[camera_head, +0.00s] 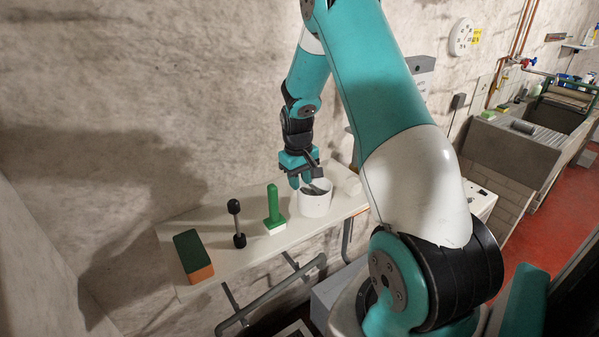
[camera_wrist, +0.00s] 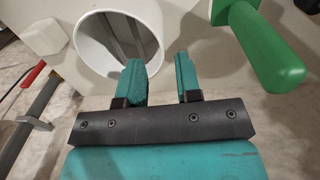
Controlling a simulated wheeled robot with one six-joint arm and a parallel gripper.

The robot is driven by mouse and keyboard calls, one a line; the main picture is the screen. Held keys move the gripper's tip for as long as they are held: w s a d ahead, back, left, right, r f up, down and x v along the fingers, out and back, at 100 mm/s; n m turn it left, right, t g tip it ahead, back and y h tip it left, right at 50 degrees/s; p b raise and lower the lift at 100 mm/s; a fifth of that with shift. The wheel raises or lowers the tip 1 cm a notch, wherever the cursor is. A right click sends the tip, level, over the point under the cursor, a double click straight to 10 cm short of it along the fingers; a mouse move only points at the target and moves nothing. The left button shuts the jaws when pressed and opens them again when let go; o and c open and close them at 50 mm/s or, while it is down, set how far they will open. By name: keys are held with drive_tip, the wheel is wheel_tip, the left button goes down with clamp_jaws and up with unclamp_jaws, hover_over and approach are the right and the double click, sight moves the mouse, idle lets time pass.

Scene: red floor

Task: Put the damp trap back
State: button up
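A white round open tub (camera_head: 315,204), which may be the damp trap, stands upright on a pale wall shelf (camera_head: 240,250). Its open top also shows in the wrist view (camera_wrist: 88,45), with a dark grey inside. My gripper (camera_head: 306,184) is over the tub's left rim. In the wrist view my gripper (camera_wrist: 161,72) is open, with a clear gap between its two teal fingers. The left finger overlaps the tub's opening and the right finger is outside the rim. I cannot tell whether either finger touches the wall.
A green-handled tool with a white base (camera_head: 274,212) stands left of the tub, close to my gripper. Farther left are a black-ended rod (camera_head: 237,222) and a green-and-orange block (camera_head: 194,256). A white block (camera_head: 351,186) is right of the tub. The wall rises behind the shelf.

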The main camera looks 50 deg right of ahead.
drive_tip(key=s+a+r+n+t+y+b, duration=0.1)
drive_tip(key=s+a+r+n, duration=0.1)
drive_tip(key=a+r, duration=0.65)
drive_tip(key=s+a+r+n+y, duration=0.15)
drive_tip(key=a+r, duration=0.45)
drive_tip(key=a, duration=0.6)
drive_tip(key=s+a+r+n+y, duration=0.1)
drive_tip(key=s+a+r+n, duration=0.1)
drive_tip(key=s+a, duration=0.6)
drive_tip(key=s+a+r+n+y, duration=0.1)
drive_tip(key=s+a+n, duration=0.3)
drive_tip(key=s+a, duration=0.4)
drive_tip(key=shift+s+r+g, duration=0.4)
drive_tip(key=shift+s+r, duration=0.2)
drive_tip(key=shift+s, duration=0.6)
